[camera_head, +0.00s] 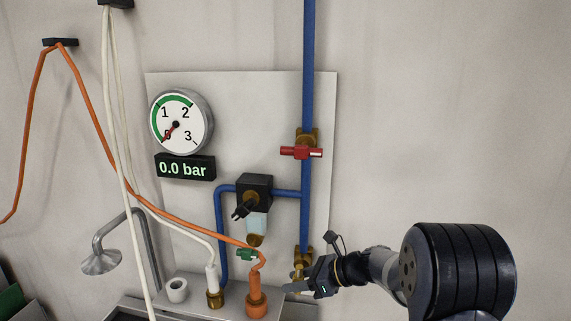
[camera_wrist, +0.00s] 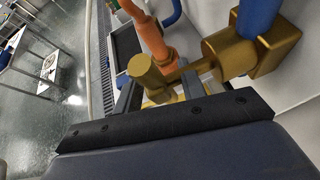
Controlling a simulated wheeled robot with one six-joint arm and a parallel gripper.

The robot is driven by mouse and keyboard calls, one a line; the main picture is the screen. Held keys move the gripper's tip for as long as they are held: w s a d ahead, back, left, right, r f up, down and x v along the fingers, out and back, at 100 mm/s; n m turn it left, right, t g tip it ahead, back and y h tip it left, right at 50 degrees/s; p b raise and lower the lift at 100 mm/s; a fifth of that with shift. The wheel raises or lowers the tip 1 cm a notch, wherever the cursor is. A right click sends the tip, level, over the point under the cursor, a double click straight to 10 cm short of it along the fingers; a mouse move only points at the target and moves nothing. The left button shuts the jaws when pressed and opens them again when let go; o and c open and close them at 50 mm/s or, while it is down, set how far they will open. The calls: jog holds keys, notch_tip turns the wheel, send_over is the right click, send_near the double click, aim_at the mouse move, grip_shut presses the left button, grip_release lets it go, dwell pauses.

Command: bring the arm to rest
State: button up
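My gripper (camera_head: 292,286) is at the lower middle of the head view, its fingers pointing left, beside the brass tap (camera_head: 302,264) at the foot of the blue pipe. In the wrist view the two fingers (camera_wrist: 158,92) stand apart. The brass tap (camera_wrist: 235,50) and its spout-like end (camera_wrist: 150,77) show just beyond and between the fingertips. I see no clear grip on the brass, and whether a finger touches it I cannot tell.
A blue pipe (camera_head: 308,80) carries a red lever (camera_head: 301,152) lying crosswise. A round gauge (camera_head: 181,122) points near 0; the display (camera_head: 185,167) reads 0.0 bar. An orange hose fitting (camera_head: 257,296) stands close left of my gripper. The wall at right is bare.

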jog(key=y+b, duration=0.1)
jog(key=b, duration=0.1)
jog(key=t+y+b, duration=0.1)
jog(key=y+b, duration=0.1)
jog(key=b, duration=0.1)
jog(key=y+b, duration=0.2)
jog(key=shift+f+m+b, duration=0.25)
jog(key=shift+m+b, duration=0.05)
jog(key=b+v, duration=0.1)
jog(key=v, duration=0.9)
jog(key=shift+s+d+r+b, duration=0.2)
jog(key=shift+d+b, duration=0.1)
